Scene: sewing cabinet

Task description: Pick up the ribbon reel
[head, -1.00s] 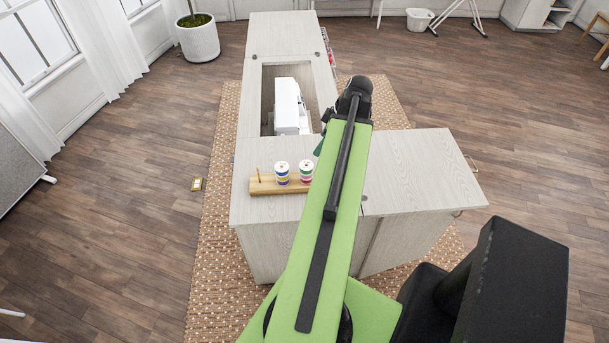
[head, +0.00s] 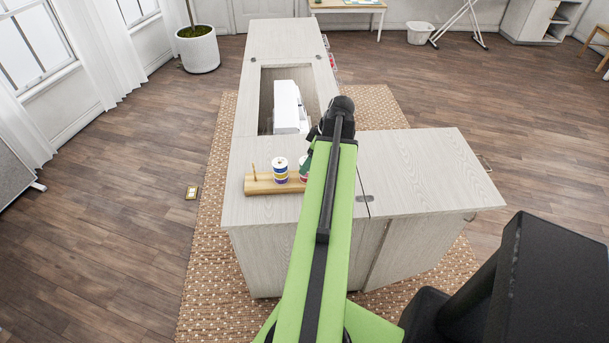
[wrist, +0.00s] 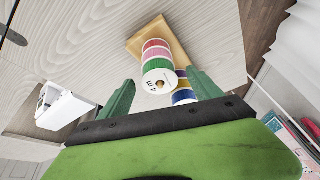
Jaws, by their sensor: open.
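Two ribbon reels stand on a small wooden rack (head: 262,187) on the cabinet top. The left one (head: 280,171), with blue and yellow bands, also shows partly hidden in the wrist view (wrist: 183,95). The right one (head: 303,170) is mostly hidden behind my arm in the head view. In the wrist view this reel (wrist: 157,65), pink and green with a white end, shows between the fingers. My gripper (wrist: 160,92) is open and empty, its green fingers pointing toward the reels. I cannot tell how far the fingertips are from them.
A white sewing machine (head: 288,108) sits in the cabinet's recess behind the rack. The cabinet's right leaf (head: 425,170) is bare. A short peg (head: 254,172) stands at the rack's left end.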

